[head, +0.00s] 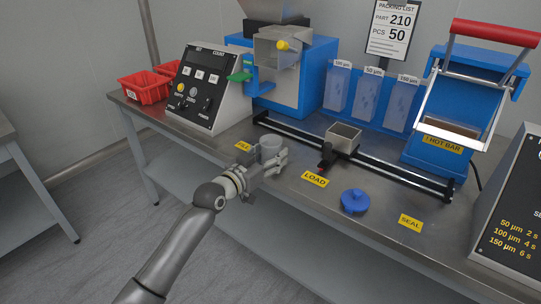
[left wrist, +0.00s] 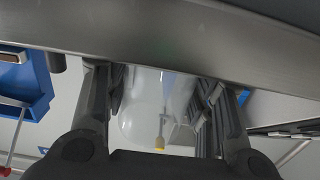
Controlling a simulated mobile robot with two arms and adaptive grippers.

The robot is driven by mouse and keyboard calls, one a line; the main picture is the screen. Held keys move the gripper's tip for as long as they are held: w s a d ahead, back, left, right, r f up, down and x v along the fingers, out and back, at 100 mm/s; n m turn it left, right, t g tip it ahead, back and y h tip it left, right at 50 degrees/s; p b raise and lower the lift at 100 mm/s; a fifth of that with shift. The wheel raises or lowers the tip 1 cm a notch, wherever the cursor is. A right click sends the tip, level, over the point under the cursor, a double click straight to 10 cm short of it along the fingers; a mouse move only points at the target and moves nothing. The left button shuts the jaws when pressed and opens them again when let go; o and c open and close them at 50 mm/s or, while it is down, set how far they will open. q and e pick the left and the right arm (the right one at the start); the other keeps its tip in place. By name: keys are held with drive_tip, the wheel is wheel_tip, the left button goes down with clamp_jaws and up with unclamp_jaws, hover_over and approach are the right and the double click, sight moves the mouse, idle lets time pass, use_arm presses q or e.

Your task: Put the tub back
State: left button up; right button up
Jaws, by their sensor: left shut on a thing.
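A translucent grey tub (head: 269,147) is held above the front of the bench, beside the yellow FILL label (head: 243,146). Its open top faces up. My left gripper (head: 272,163) is shut on it from the front. In the left wrist view the clear tub (left wrist: 155,112) sits between the two dark fingers of my left gripper (left wrist: 165,105). I cannot tell whether its bottom touches the bench. My right gripper is not in view.
A rail (head: 300,139) carries an open grey box (head: 343,137) behind the LOAD label (head: 314,179). A blue knobbed piece (head: 355,201) lies on the bench. The blue hopper machine (head: 316,75) and control box (head: 200,88) stand behind. The blue hot bar press (head: 440,155) stands right.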

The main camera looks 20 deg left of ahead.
use_arm(q)
drive_tip(key=shift+f, duration=0.1)
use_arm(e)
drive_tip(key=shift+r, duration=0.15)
use_arm(q)
drive_tip(key=o, duration=1.1)
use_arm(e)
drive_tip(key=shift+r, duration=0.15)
